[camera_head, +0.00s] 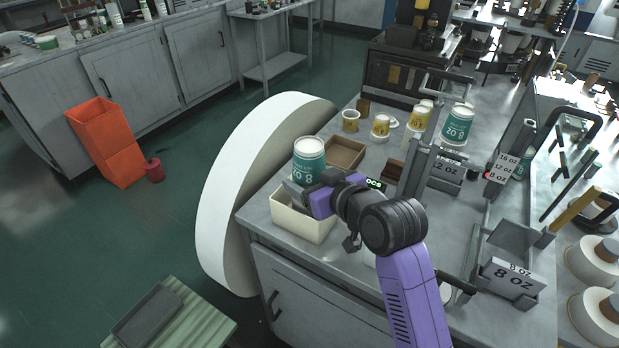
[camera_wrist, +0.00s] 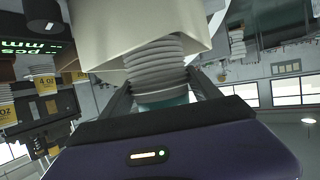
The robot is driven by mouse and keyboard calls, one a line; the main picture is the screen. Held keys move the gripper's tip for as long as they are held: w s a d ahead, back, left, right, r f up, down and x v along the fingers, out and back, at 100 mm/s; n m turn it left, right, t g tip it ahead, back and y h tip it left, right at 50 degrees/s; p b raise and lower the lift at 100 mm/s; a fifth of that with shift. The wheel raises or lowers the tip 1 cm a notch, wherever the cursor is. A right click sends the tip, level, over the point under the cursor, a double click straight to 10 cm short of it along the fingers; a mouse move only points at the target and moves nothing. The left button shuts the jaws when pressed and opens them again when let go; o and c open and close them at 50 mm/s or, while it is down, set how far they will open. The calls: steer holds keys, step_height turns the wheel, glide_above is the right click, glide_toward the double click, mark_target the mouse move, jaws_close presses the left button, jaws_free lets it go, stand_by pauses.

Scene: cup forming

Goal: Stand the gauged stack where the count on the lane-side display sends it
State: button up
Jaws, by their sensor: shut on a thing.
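My gripper (camera_head: 311,188) is shut on a stack of teal-and-white 8 oz cups (camera_head: 309,160). The cups are upside down, and the teal wall of the end cup shows on top. The rims run down to a cream bin (camera_head: 302,226), whose wall hides the lower end. I cannot tell whether the stack touches the bin. A small black display (camera_head: 375,184) with green characters stands behind my gripper; I cannot read it surely.
A brown open tray (camera_head: 345,153) lies behind the bin. Yellow-banded cups (camera_head: 380,127) and another teal stack (camera_head: 457,124) stand farther back. An 8 oz-labelled fixture (camera_head: 512,280) and a size sign (camera_head: 504,167) are at right. A large white curved body (camera_head: 240,190) borders the bench's left.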

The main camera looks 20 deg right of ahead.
steer(key=o, duration=1.7)
steer(key=shift+f, duration=0.15)
steer(key=shift+r, duration=0.25)
steer(key=b+v, duration=0.1)
steer(key=v, duration=1.1)
